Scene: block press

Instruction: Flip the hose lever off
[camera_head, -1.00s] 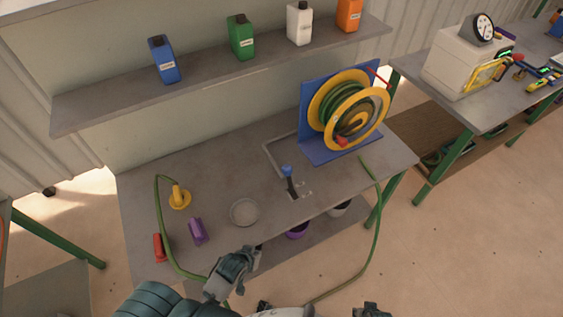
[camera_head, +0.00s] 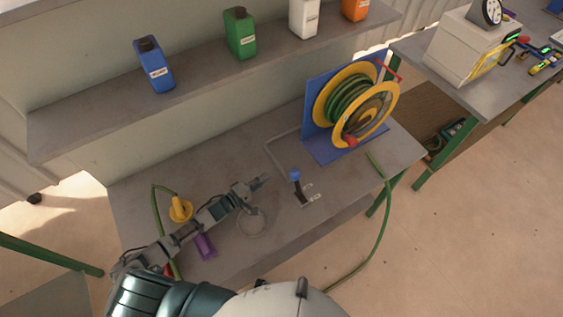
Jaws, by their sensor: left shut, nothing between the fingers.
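The hose lever (camera_head: 299,188) stands on the workbench, a dark handle with a blue knob on top, beside a small marked plate. It stands near upright with a slight tilt. The green hose (camera_head: 383,225) hangs off the bench front and winds on the yellow reel (camera_head: 358,103) on its blue stand. My left gripper (camera_head: 262,192) is shut and empty, over the bench just left of the lever and apart from it. My right gripper is not in view.
A round grey dish (camera_head: 252,222) lies below my left gripper. A yellow nozzle-like piece (camera_head: 180,208) and a purple block (camera_head: 205,246) are by my left arm. The shelf above holds a blue bottle (camera_head: 154,65) and others. The bench right of the lever is clear.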

